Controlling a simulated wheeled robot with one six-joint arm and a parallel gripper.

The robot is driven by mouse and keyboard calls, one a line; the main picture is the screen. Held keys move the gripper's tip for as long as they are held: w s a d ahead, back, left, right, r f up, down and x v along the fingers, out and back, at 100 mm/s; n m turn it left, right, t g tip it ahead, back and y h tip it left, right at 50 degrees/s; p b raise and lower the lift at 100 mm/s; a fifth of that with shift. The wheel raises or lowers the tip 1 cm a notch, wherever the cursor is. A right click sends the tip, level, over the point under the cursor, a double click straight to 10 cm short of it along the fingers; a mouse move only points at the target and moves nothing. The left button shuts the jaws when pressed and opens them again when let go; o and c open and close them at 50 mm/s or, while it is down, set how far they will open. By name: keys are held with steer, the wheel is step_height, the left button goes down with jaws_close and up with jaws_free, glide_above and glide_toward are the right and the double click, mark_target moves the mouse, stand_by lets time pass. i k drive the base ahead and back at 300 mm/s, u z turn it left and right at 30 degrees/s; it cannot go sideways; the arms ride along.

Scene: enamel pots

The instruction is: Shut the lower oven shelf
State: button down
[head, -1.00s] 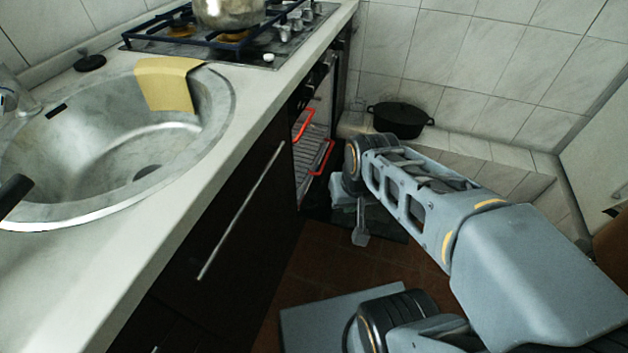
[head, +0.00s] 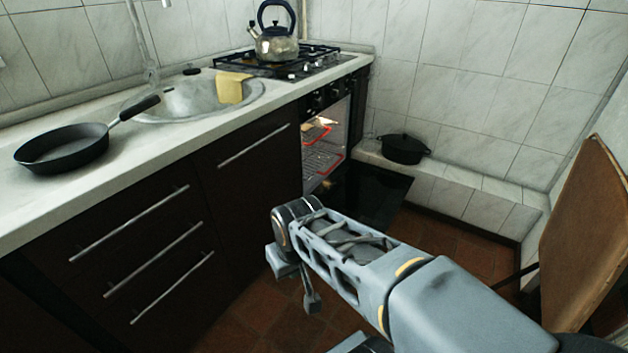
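The oven (head: 347,117) stands at the far end of the counter, under the hob. Its door (head: 377,193) is folded down and open. Inside are two wire shelves with red edges. The lower oven shelf (head: 318,161) sits below the upper shelf (head: 316,133); its red front edge lies near the opening, and I cannot tell exactly how far out it is. My gripper (head: 300,285) hangs over the floor, nearer to me than the oven and apart from the shelf. The arm partly hides it, so its opening is unclear.
A frying pan (head: 65,148) and a sink (head: 190,98) with a yellow cloth (head: 231,87) are on the counter. A kettle (head: 275,45) stands on the hob. A black pot (head: 404,148) sits on a tiled ledge. A brown board (head: 583,235) stands at right. Tiled floor (head: 465,255) is clear between.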

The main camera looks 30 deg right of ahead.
mark_target(343, 156)
steer(key=z, duration=0.65)
steer(key=i, duration=0.55)
steer(key=z, duration=0.75)
steer(key=i, duration=0.95)
steer(key=u, duration=0.4)
